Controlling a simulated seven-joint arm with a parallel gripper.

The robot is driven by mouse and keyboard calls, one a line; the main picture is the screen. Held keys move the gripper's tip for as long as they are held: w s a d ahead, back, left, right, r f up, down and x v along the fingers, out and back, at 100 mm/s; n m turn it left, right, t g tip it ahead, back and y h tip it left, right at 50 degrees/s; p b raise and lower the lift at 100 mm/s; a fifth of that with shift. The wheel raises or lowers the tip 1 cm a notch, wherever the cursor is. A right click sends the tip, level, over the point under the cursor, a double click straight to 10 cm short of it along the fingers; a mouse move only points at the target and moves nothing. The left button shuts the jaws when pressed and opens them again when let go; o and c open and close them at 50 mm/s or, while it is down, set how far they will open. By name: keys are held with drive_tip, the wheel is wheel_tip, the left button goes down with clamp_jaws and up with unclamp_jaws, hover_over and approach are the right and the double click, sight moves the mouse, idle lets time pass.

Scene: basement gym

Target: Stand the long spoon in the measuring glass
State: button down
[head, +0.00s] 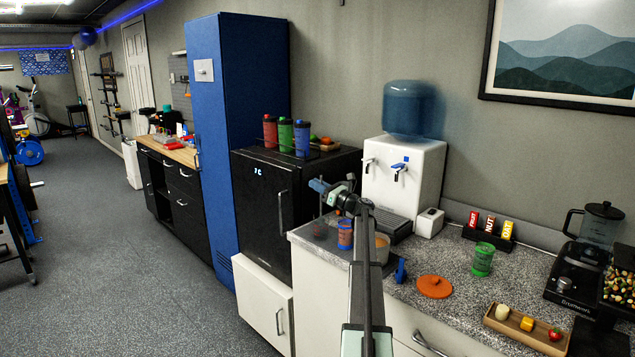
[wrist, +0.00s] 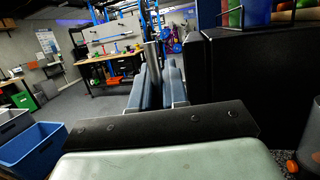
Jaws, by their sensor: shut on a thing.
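My gripper (head: 319,186) is at the end of the raised arm, above the left end of the speckled counter. In the wrist view its blue fingers (wrist: 156,92) are closed around a grey metal shaft (wrist: 152,56), which appears to be the long spoon. In the head view a thin dark upright line (head: 318,208) below the fingers looks like the spoon hanging down. Its lower end is too small to make out. I cannot clearly identify the measuring glass. A pale container with tan contents (head: 382,249) stands just right of my arm and is partly hidden by it.
A blue cup (head: 345,234) stands close to the arm. The water dispenser (head: 404,170) and black fridge (head: 262,205) rise behind and left. An orange lid (head: 434,286), green shaker (head: 483,260) and wooden tray (head: 526,331) are on the counter at right.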

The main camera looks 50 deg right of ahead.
drive_tip(key=shift+f, duration=1.75)
drive_tip(key=c, duration=1.1)
unclamp_jaws()
drive_tip(key=shift+o, duration=0.2)
drive_tip(key=shift+s, duration=0.1)
drive_tip(key=s+d, duration=0.2)
drive_tip(key=s, duration=1.2)
drive_tip(key=shift+s+d+f, duration=0.25)
drive_tip(key=shift+d+f, duration=0.15)
